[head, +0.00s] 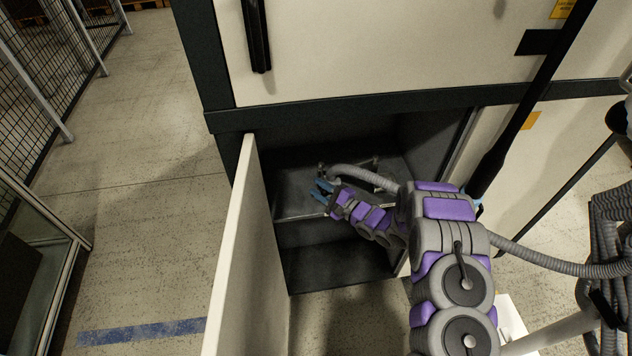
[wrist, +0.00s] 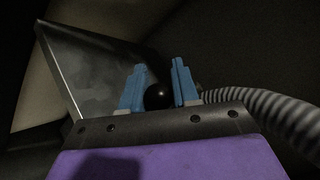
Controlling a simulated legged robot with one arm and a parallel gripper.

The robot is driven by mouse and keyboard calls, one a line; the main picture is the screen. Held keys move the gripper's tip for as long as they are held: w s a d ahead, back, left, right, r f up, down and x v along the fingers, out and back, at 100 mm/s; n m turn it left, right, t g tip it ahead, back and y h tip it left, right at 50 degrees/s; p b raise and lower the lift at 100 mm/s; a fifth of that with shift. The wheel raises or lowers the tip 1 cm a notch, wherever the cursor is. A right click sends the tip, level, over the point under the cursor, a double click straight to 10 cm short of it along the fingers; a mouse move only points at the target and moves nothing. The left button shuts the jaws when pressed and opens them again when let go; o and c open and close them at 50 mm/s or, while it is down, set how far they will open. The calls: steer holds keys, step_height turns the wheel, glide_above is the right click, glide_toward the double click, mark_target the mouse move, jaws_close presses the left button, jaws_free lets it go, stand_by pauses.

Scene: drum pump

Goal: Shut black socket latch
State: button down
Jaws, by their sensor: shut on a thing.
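My gripper (head: 320,190) reaches into the open lower compartment of the cabinet. In the wrist view its two blue fingers (wrist: 160,72) stand on either side of a round black knob (wrist: 157,97) and are shut on it. The knob looks like the handle end of the black socket latch, but the rest of the latch is hidden. A grey ribbed hose (head: 362,175) runs beside my gripper to a small dark fitting near the fingers. The hose also shows at the right of the wrist view (wrist: 270,105). Whether the latch is open or shut cannot be seen.
The compartment's pale door (head: 238,250) stands open to the left of my arm. A dark stepped shelf (head: 295,205) lies under my gripper. The cabinet's dark frame (head: 350,116) runs above the opening. Open floor (head: 140,200) lies left of the door.

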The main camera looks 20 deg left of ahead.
steer(key=shift+d+f+p, duration=0.35)
steer(key=shift+d+p, duration=0.05)
steer(key=shift+p, duration=0.2)
steer(key=shift+d, duration=0.15)
steer(key=c, duration=1.2)
jaws_free()
steer(key=shift+f, duration=0.1)
steer(key=o, duration=0.3)
steer(key=shift+w+d, duration=0.1)
steer(key=shift+w, duration=0.1)
steer(key=shift+r, duration=0.2)
steer(key=shift+d, duration=0.15)
steer(key=p+v, duration=0.2)
steer(key=v, duration=1.5)
steer(key=shift+w+d, duration=0.1)
